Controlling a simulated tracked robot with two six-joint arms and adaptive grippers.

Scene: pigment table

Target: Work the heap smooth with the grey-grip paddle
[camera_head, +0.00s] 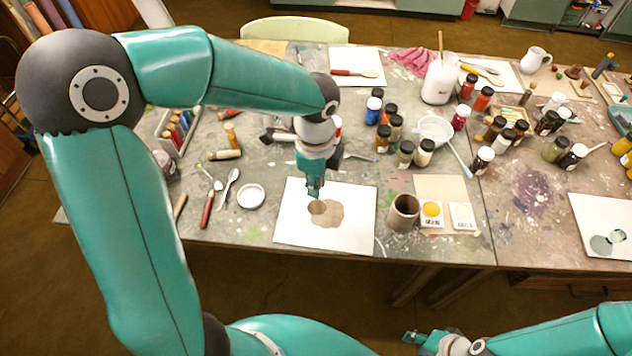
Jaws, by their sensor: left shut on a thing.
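The heap (332,215) is a tan-brown patch in the middle of a white board (292,232) near the table's front edge. My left gripper (315,191) points down right above the heap's left part. It is shut on a thin tool, taken to be the grey-grip paddle (316,207); its grip is mostly hidden by the fingers, and its low end is at the heap. Whether it touches the heap is hard to tell. My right gripper (416,337) is low in front of the table, away from the heap; its jaws are too small to read.
To the left lie a white lid (251,196), a spoon (229,183) and a red-handled tool (207,208). Several paint jars (405,153) stand behind.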

